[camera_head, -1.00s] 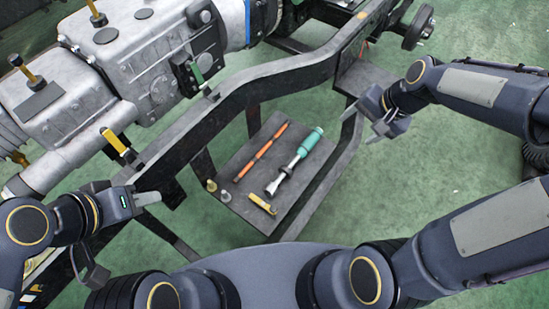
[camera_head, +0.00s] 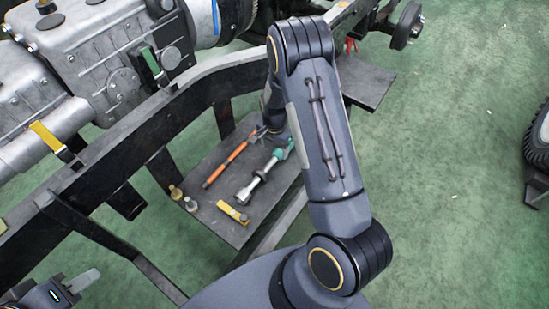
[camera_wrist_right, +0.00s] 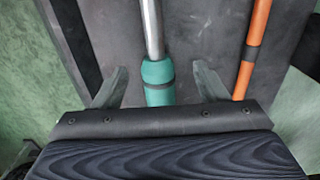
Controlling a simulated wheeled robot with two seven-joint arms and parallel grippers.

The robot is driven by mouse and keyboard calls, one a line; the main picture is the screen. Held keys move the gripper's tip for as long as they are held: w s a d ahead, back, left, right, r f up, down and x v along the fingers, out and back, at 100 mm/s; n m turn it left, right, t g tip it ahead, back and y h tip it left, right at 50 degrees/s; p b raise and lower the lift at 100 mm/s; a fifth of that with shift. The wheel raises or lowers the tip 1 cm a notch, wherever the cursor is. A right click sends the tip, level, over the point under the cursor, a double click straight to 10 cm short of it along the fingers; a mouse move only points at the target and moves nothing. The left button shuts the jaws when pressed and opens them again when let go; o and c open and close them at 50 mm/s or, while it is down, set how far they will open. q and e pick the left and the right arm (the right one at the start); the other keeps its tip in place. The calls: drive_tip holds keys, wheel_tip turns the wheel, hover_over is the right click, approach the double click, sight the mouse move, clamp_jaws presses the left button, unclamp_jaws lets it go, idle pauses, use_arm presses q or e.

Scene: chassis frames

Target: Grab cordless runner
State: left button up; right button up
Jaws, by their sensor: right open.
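The cordless runner (camera_head: 262,178), a tool with a teal handle and a metal shaft, lies on a dark shelf (camera_head: 205,205) in the head view. My right gripper (camera_head: 268,134) is at its handle end, partly hidden by my own arm. In the right wrist view the teal handle (camera_wrist_right: 158,88) sits between the two open fingers of my right gripper (camera_wrist_right: 158,78), with gaps on both sides. My left gripper (camera_head: 80,283) is at the bottom left edge of the head view, away from the tool. Its jaws are only partly seen.
An orange rod (camera_head: 230,165) lies beside the tool; it also shows in the right wrist view (camera_wrist_right: 251,50). A yellow piece (camera_head: 231,212) and small brass and silver parts lie on the shelf.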

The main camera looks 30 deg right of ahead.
sight(276, 153)
drive_tip(key=f, duration=0.1)
drive_tip(key=f+b, duration=0.1)
drive_tip(key=f, duration=0.2)
drive_tip(key=shift+s+d+f, duration=0.15)
drive_tip(key=shift+d+f, duration=0.1)
drive_tip(key=shift+f, duration=0.05)
drive_tip(key=shift+r, duration=0.15)
clamp_jaws()
